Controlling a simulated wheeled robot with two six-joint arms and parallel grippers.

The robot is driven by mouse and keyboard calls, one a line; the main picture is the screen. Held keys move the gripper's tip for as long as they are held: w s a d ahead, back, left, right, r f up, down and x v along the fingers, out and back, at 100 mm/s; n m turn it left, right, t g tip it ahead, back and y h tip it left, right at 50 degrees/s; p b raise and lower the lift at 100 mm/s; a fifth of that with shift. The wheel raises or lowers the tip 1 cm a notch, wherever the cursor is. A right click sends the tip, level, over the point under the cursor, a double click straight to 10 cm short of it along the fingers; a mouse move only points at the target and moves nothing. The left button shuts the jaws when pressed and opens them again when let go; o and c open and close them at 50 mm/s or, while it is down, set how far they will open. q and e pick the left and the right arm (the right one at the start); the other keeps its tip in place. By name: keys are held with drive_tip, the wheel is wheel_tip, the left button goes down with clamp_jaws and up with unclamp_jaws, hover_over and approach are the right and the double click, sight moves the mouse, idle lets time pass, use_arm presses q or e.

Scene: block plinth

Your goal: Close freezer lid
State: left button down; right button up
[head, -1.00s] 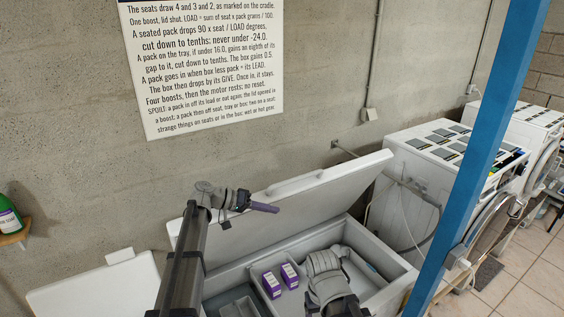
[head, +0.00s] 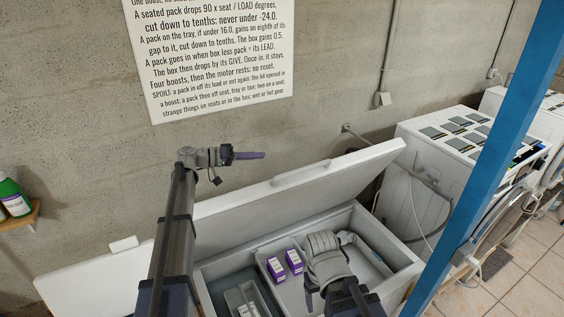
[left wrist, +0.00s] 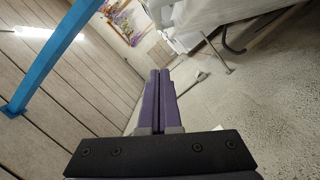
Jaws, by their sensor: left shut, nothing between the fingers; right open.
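The white freezer lid (head: 345,170) stands raised and tilted back toward the wall, with a pale handle (head: 299,174) along its upper edge. Below it the freezer box (head: 400,274) is open. My left gripper (head: 262,155) is shut and empty, its purple fingers pointing right. In the picture it lies above and left of the lid handle, apart from it. In the left wrist view its fingers (left wrist: 158,80) are together. My right gripper (head: 309,298) is open over the freezer opening, mostly hidden by its wrist.
Two purple-and-white packs (head: 284,263) are in the freezer. A lower white slab (head: 95,284) lies at the left. A blue post (head: 490,160) rises at the right, before white machines (head: 450,160). Green bottles (head: 12,197) stand on a shelf at far left.

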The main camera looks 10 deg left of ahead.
use_arm(q)
drive_tip(key=d+f+b, duration=0.1)
drive_tip(key=d, duration=0.2)
drive_tip(key=w+d+f+b, duration=0.1)
drive_tip(key=d, duration=0.3)
drive_tip(key=d+f+b, duration=0.1)
drive_tip(key=d, duration=0.2)
drive_tip(key=shift+w+d+f, duration=0.15)
drive_tip(key=shift+w+f, duration=0.1)
drive_tip(key=shift+w, duration=0.1)
drive_tip(key=shift+s+d+f+b, duration=0.2)
drive_tip(key=shift+s+d+b, duration=0.05)
drive_tip(key=shift+s+b, duration=0.15)
